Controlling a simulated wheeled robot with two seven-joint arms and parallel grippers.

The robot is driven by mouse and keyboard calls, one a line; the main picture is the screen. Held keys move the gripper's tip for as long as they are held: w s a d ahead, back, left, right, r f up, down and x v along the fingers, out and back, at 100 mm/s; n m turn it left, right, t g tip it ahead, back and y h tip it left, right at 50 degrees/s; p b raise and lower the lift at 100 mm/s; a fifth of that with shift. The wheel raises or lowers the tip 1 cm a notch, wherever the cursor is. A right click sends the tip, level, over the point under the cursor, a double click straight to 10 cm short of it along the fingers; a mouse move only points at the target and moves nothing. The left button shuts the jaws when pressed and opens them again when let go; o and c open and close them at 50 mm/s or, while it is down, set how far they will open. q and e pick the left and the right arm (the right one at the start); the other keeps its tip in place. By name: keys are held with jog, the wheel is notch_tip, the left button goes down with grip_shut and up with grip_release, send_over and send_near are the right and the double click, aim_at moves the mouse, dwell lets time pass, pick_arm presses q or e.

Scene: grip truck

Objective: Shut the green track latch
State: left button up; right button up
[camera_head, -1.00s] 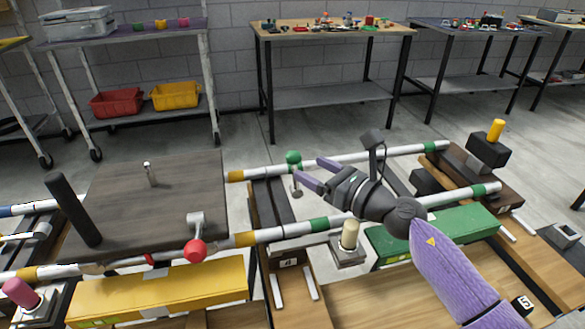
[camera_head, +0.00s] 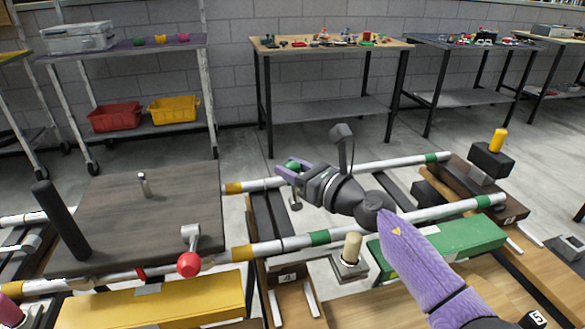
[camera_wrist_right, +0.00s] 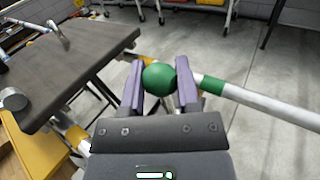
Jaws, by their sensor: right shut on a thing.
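The green track latch has a round green knob (camera_head: 293,166), which stands at the far white rail (camera_head: 380,162). In the right wrist view the green knob (camera_wrist_right: 160,77) sits between the two purple fingers. My right gripper (camera_head: 286,172) is shut on the knob, with the fingers on either side of it. A short metal stem with a dark foot hangs below the knob, partly hidden by the fingers. My left gripper is not in view.
A dark platform (camera_head: 150,210) on the rails stands at the left, with a black post and a red-knobbed latch (camera_head: 188,264). A cream peg (camera_head: 351,248), a yellow box (camera_head: 150,304) and a green box (camera_head: 450,243) are near the front rail.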

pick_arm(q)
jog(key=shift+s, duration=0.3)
pick_arm(e)
grip_shut()
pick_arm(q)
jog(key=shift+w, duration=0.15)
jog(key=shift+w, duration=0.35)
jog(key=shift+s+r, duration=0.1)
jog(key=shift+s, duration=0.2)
